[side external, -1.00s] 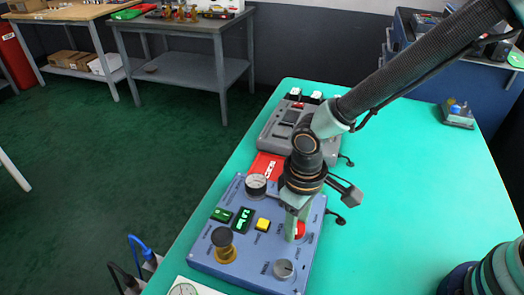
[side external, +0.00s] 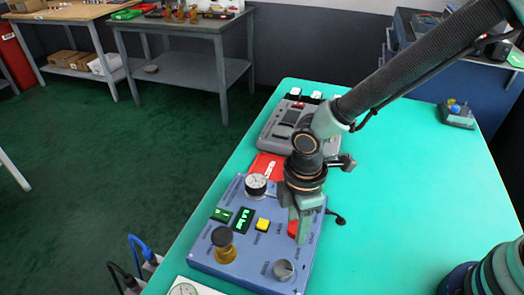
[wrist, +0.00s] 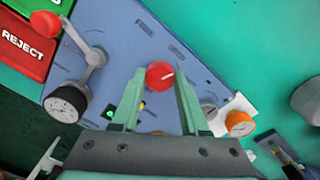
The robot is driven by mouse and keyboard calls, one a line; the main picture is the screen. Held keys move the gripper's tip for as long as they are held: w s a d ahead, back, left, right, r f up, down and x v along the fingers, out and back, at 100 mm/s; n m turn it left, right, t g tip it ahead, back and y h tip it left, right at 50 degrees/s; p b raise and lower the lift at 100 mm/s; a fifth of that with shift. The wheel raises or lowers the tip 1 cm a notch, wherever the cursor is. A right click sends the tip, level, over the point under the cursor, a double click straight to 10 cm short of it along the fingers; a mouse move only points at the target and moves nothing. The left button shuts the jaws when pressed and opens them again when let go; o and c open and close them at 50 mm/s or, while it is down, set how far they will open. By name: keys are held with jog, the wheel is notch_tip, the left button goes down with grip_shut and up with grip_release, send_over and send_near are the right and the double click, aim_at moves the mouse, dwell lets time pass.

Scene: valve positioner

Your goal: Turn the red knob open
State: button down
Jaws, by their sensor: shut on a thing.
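The red knob (side external: 292,229) is on the blue-grey panel (side external: 215,262), partly hidden behind my gripper's fingers in the side view. My gripper (side external: 300,228) points down over it and is shut on it. In the wrist view, the red knob (wrist: 159,74) lies between the two pale green fingertips of my gripper (wrist: 160,80). A white line on the knob's face points to the right and slightly up in that view.
The panel also carries a round gauge (side external: 256,184), a yellow button (side external: 263,224), a dark knob on an amber base (side external: 223,240) and a grey dial (side external: 284,270). A grey device (side external: 280,125) stands behind.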

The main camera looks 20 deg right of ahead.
jog(key=shift+r+n, duration=0.1)
jog(key=shift+n, duration=2)
jog(key=shift+c, duration=2.1)
grip_release()
notch_tip(320, 180, up, 12)
